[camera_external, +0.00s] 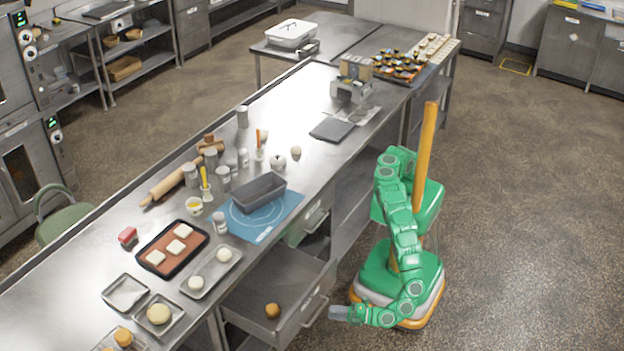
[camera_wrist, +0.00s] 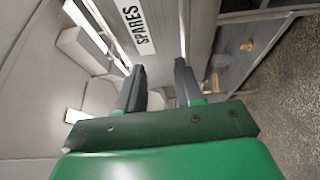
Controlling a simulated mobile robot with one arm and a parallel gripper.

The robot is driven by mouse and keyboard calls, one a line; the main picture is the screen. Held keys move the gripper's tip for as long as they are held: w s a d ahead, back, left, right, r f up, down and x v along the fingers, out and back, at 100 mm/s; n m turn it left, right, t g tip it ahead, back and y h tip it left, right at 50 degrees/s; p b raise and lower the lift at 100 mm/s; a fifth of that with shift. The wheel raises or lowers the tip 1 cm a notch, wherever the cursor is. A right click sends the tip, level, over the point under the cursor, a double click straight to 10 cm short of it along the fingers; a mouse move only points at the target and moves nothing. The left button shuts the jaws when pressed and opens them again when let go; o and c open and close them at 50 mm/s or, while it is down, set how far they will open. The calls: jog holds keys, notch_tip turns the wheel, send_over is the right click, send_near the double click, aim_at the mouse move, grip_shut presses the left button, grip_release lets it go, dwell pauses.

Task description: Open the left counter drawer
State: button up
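The left counter drawer (camera_external: 262,284) stands pulled out from the counter's front in the external view, with a round brown bun (camera_external: 272,310) inside. Its front carries a bar handle (camera_external: 315,311). My gripper (camera_external: 334,313) is low beside this handle, just to its right. I cannot tell whether they touch. In the wrist view my gripper (camera_wrist: 158,90) has its two dark fingers apart, with only a grey surface visible between them.
The steel counter (camera_external: 330,165) holds a loaf tin (camera_external: 259,192) on a blue mat (camera_external: 262,222), baking trays and dough pieces. Another drawer front (camera_external: 314,216), apparently closed, is farther along. Open shelving (camera_external: 350,195) lies beyond it. The floor right of my base is clear.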

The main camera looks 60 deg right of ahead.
aim_at(319, 312)
jog(key=w+d+f+n+g+y, duration=0.2)
jog(key=d+f+n+g+y, duration=0.15)
jog(key=n+y, duration=0.2)
jog(key=shift+y, duration=0.35)
jog(key=shift+f+x, duration=0.2)
jog(key=shift+x, duration=1.5)
jog(key=shift+f+x, duration=0.2)
jog(key=shift+x, duration=1.55)
jog(key=shift+w+d, duration=0.1)
jog(key=shift+w, duration=0.05)
grip_shut()
